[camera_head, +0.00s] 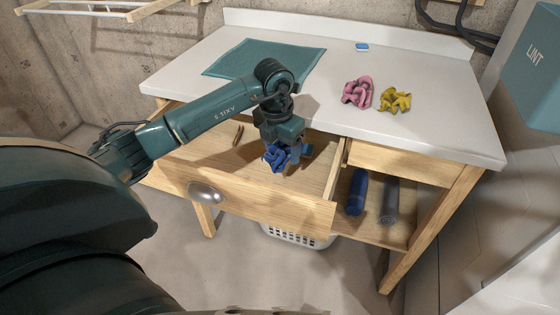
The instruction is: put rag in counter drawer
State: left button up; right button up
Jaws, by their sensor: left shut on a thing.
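The counter drawer (262,205) is pulled open below the white counter, its wooden front with a round metal knob facing me. My left gripper (281,152) points down over the open drawer and is shut on a crumpled blue rag (279,157). The rag hangs at or just above the drawer's inside; I cannot tell whether it touches the bottom. The fingertips are partly hidden by the rag. A pink rag (357,93) and a yellow rag (394,99) lie crumpled on the counter. My right gripper is not in view.
The white counter (430,125) holds a teal mat (265,60) and a small blue item (362,47). A small brown item (238,135) lies in the drawer. Blue and grey rolls (357,192) lie on the shelf at right. A white basket (295,237) stands underneath.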

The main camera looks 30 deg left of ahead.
aim_at(279, 148)
pick_arm(q)
jog(key=shift+f, duration=2.45)
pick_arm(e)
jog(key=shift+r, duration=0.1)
pick_arm(q)
jog(key=shift+f, duration=0.1)
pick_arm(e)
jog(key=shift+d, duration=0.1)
pick_arm(q)
jog(key=o, duration=1)
jog(key=shift+c, duration=0.2)
jog(key=shift+r, duration=0.3)
jog(key=r, duration=0.7)
jog(key=s+r, duration=0.1)
jog(key=r, duration=0.2)
jog(key=shift+s+a+r, duration=0.1)
jog(key=shift+r, duration=0.15)
jog(key=shift+s+r, duration=0.1)
jog(key=shift+r, duration=0.45)
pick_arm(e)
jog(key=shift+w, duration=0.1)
